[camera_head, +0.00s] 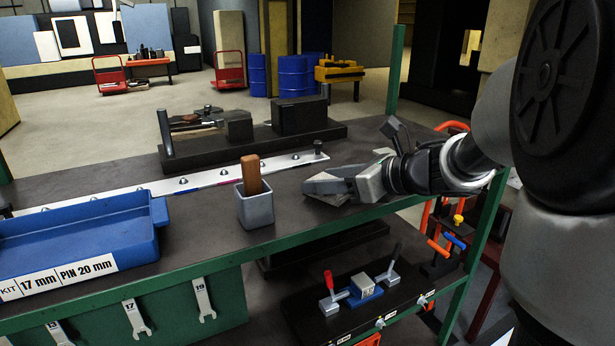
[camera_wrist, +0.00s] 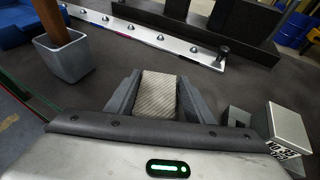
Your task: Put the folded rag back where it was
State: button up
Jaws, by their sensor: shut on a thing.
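The folded rag (camera_wrist: 158,97) is a pale, ribbed, cream-grey bundle. In the wrist view it sits between the two dark fingers of my gripper (camera_wrist: 156,98), which is shut on it. In the head view my gripper (camera_head: 326,186) is low over the right part of the dark bench top (camera_head: 215,215), and the rag is mostly hidden by the fingers. I cannot tell whether the rag touches the bench.
A grey cup (camera_head: 256,207) with a brown wooden handle (camera_head: 251,174) stands left of my gripper. A blue tray (camera_head: 152,248) lies further left. A white strip with studs (camera_head: 211,180) and black fixtures (camera_head: 300,116) are behind. A labelled block (camera_wrist: 287,127) is close on the right.

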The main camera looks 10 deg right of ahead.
jog(key=shift+f, duration=0.2)
jog(key=o, duration=1)
jog(key=shift+r, duration=0.1)
jog(key=shift+c, duration=0.2)
jog(key=shift+r, duration=0.2)
jog(key=v, duration=1.2)
